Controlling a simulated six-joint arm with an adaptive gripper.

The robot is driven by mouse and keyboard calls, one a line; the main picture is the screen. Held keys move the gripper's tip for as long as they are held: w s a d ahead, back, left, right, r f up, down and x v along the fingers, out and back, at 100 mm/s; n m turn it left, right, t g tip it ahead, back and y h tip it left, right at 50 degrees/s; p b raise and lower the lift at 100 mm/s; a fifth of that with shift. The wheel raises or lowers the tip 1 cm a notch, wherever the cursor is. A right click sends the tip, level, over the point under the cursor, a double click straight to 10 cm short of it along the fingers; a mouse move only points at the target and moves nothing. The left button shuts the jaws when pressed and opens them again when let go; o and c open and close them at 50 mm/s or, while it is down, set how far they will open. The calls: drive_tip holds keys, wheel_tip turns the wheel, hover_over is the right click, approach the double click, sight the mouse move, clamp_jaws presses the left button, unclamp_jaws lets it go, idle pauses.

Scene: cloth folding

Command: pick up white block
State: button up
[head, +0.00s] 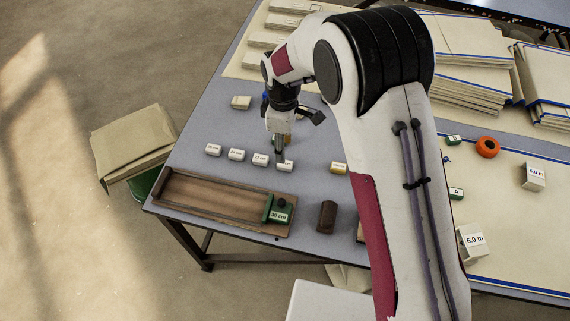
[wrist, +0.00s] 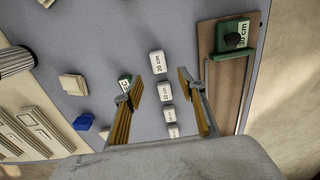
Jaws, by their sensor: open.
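A row of small white blocks with black labels lies on the grey table. In the head view the rightmost white block (head: 286,166) is just below my gripper (head: 279,152), with others to its left, such as the white block (head: 260,160) and the white block (head: 236,155). In the wrist view my gripper (wrist: 156,78) is open and empty. A white block labelled 20 cm (wrist: 157,62) lies just beyond the line between the fingertips, and further white blocks (wrist: 165,92) line up between the fingers. I cannot see contact with any block.
A brown wooden tray (head: 205,203) with a green 30 cm block (head: 279,212) lies at the near edge. A cream block (head: 241,102) lies farther back.

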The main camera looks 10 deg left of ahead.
sight(285, 165)
drive_tip(key=shift+f, duration=0.1)
drive_tip(key=shift+f, duration=1.2)
drive_tip(key=shift+f, duration=0.1)
drive_tip(key=shift+w+a+f, duration=0.1)
drive_tip(key=shift+w+f, duration=0.05)
drive_tip(key=shift+f, duration=2.4)
drive_tip(key=shift+c, duration=0.3)
drive_tip(key=c, duration=0.9)
